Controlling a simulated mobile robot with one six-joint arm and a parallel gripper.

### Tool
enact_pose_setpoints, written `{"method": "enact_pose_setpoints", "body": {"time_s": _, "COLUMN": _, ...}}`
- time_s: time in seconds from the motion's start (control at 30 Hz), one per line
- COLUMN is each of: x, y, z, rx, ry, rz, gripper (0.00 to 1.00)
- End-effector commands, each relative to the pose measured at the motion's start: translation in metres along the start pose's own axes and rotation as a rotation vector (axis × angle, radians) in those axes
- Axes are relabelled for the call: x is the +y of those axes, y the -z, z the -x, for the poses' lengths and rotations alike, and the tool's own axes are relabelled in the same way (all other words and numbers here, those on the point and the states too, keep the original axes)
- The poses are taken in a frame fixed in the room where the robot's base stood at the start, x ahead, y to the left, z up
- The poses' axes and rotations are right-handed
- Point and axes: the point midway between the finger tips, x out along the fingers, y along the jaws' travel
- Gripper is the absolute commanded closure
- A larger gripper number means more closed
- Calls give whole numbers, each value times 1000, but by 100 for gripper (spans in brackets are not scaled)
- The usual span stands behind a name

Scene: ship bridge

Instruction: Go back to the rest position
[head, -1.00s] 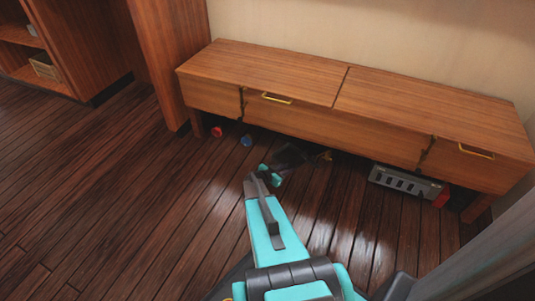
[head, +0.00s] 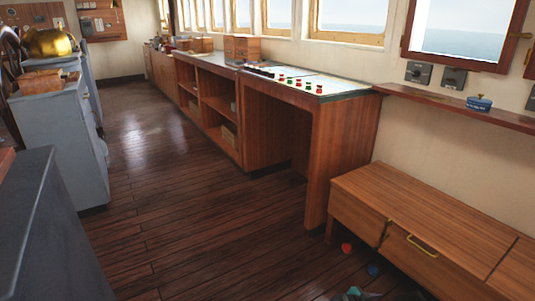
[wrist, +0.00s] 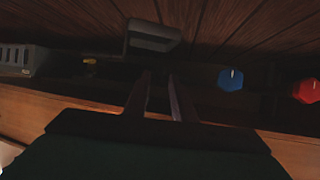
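My gripper (wrist: 160,75) shows in the wrist view with its two dark fingers apart and nothing between them. It is low, in front of the wooden bench (head: 428,210). In the head view only a small teal and dark part of my arm shows at the bottom edge, so the fingers cannot be made out there. A blue piece (wrist: 230,78) and a red piece (wrist: 306,90) lie on the floor to the right in the wrist view.
In the wrist view a grey slotted box (wrist: 22,60) lies at the left and a dark grey object (wrist: 153,37) lies beyond the fingertips. A console desk (head: 340,150) stands beyond the bench, grey cabinets (head: 60,140) at the left. The floor (head: 180,200) between is clear.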

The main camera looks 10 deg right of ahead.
Motion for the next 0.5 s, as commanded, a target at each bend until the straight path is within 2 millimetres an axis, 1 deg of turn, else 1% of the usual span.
{"method": "enact_pose_setpoints", "body": {"time_s": 0.03, "x": -3, "y": 9, "z": 17, "rx": -9, "ry": 9, "rz": 2, "gripper": 76}}
{"method": "enact_pose_setpoints", "body": {"time_s": 0.27, "x": -9, "y": 13, "z": 72, "rx": -62, "ry": 25, "rz": 2, "gripper": 76}}
{"method": "enact_pose_setpoints", "body": {"time_s": 0.5, "x": -6, "y": 16, "z": 131, "rx": -134, "ry": 23, "rz": 40, "gripper": 76}}
